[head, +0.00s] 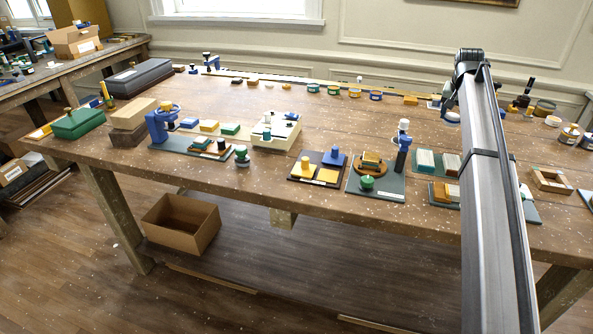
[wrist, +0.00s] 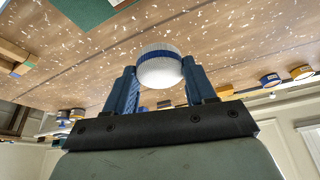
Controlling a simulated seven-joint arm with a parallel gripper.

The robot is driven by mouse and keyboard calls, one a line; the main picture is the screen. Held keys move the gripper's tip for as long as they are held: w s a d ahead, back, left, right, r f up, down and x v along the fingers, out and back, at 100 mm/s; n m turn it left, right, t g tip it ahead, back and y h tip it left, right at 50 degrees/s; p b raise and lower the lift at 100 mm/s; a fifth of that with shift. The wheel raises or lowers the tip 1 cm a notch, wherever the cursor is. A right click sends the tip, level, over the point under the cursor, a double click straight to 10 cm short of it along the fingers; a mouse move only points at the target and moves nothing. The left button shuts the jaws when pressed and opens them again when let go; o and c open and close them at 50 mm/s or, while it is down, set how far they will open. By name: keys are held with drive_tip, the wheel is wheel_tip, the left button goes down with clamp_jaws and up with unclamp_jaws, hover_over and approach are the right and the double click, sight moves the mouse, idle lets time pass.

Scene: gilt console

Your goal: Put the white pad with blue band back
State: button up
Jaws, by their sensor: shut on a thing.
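The white pad with the blue band (wrist: 159,71) is round and pale, with the band running around its side. In the wrist view my gripper (wrist: 160,82) has its two blue fingers on either side of the pad. It is shut on the pad and holds it over the wooden table. In the head view my arm covers the right part of the table. A small white and blue round thing (head: 452,118) shows just left of the arm there; I cannot tell if it is the held pad.
The wooden table (head: 300,220) carries several fixtures. A dark board with yellow and blue pieces (head: 319,168), a green board with a post (head: 377,184) and pale blocks (head: 426,161) stand near the front. Several round tins (head: 354,92) line the back. The middle back is fairly clear.

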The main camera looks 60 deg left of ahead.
drive_tip(key=s+a+n, duration=0.1)
drive_tip(key=s+a, duration=0.4)
drive_tip(key=s, duration=0.4)
drive_tip(key=s+a+n+g+y, duration=0.1)
drive_tip(key=s+a, duration=0.4)
drive_tip(key=s, duration=0.3)
drive_tip(key=s+a+n, duration=0.2)
drive_tip(key=s+a, duration=0.3)
drive_tip(key=s, duration=0.4)
drive_tip(key=s+a+f+n+g+y, duration=0.1)
drive_tip(key=s+n, duration=0.2)
drive_tip(key=s, duration=1.2)
drive_tip(key=s+a+n+g, duration=0.2)
drive_tip(key=s+n, duration=0.2)
drive_tip(key=s, duration=1.1)
drive_tip(key=shift+s+d+f, duration=0.1)
drive_tip(key=shift+d+f, duration=0.05)
drive_tip(key=shift+f, duration=4.65)
drive_tip(key=o, duration=1)
drive_tip(key=shift+f, duration=0.1)
drive_tip(key=v, duration=1.2)
drive_tip(key=shift+s+d, duration=0.15)
drive_tip(key=shift+s, duration=0.1)
